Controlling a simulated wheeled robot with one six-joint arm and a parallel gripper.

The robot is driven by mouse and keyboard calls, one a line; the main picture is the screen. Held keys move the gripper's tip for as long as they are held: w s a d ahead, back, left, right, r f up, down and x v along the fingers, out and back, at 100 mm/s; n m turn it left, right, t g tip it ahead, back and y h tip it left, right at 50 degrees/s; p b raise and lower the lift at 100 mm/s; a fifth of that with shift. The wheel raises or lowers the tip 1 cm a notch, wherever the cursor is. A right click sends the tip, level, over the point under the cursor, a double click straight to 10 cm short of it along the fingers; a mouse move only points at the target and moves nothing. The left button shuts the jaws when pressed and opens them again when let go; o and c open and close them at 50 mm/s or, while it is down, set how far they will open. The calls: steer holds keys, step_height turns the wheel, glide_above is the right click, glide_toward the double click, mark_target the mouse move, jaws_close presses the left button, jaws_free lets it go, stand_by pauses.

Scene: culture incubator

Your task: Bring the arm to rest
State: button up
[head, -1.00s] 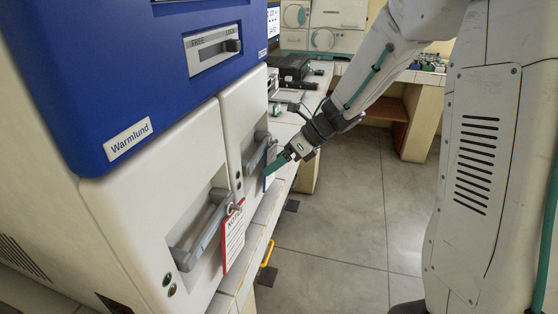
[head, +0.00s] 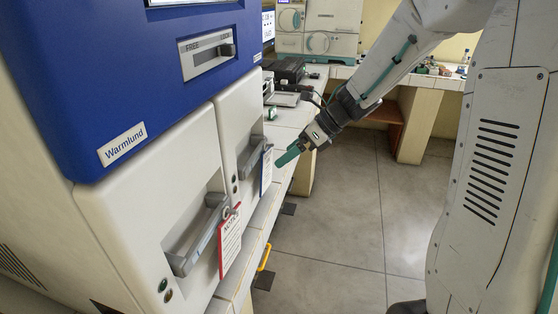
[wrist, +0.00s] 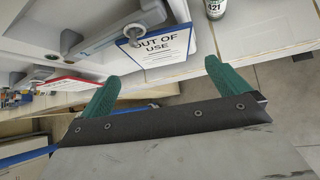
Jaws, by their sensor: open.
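My gripper (head: 290,155) is at the end of my arm, in front of the incubator's far door and a little away from it. In the wrist view my gripper (wrist: 170,85) shows two green fingers spread apart with nothing between them. The far door handle (head: 251,155) is grey, with a blue-edged tag (head: 266,170) hanging from it. In the wrist view this tag (wrist: 160,45) reads "OUT OF USE" and lies beyond the fingers, apart from them. The incubator (head: 120,150) is blue and white; both its doors look shut.
The near door handle (head: 198,235) carries a red-edged notice (head: 230,243). A slider switch (head: 208,56) marked FREE and LOCK is on the blue panel. A bench with devices (head: 285,70) stands behind. Open floor (head: 335,220) lies to the right of the incubator.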

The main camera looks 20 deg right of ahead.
steer(key=w+d+r+m+t+h, duration=0.2)
steer(key=r+m+t, duration=0.2)
steer(key=r+m, duration=0.1)
steer(key=w+d+r+m+t+h, duration=0.2)
steer(key=w+r+m+t, duration=0.1)
steer(key=r+m, duration=0.25)
steer(key=s+d+r+m+t+h, duration=0.1)
steer(key=s+d+r+m+h, duration=0.55)
steer(key=m, duration=0.85)
steer(key=s+a+f+m+g, duration=0.3)
steer(key=s+m, duration=0.3)
steer(key=s, duration=0.3)
steer(key=s+a+f+m+g+y, duration=0.1)
steer(key=s+a+f+m+g, duration=0.2)
steer(key=s+m, duration=0.4)
steer(key=s+a+f+m+g+y, duration=0.1)
steer(key=s+a+f+m+g, duration=0.2)
steer(key=s+m, duration=0.4)
steer(key=s+f+g, duration=0.1)
steer(key=s, duration=0.4)
steer(key=shift+s+a, duration=0.2)
steer(key=shift+a, duration=0.15)
steer(key=shift+w+f, duration=0.1)
steer(key=shift+c, duration=0.3)
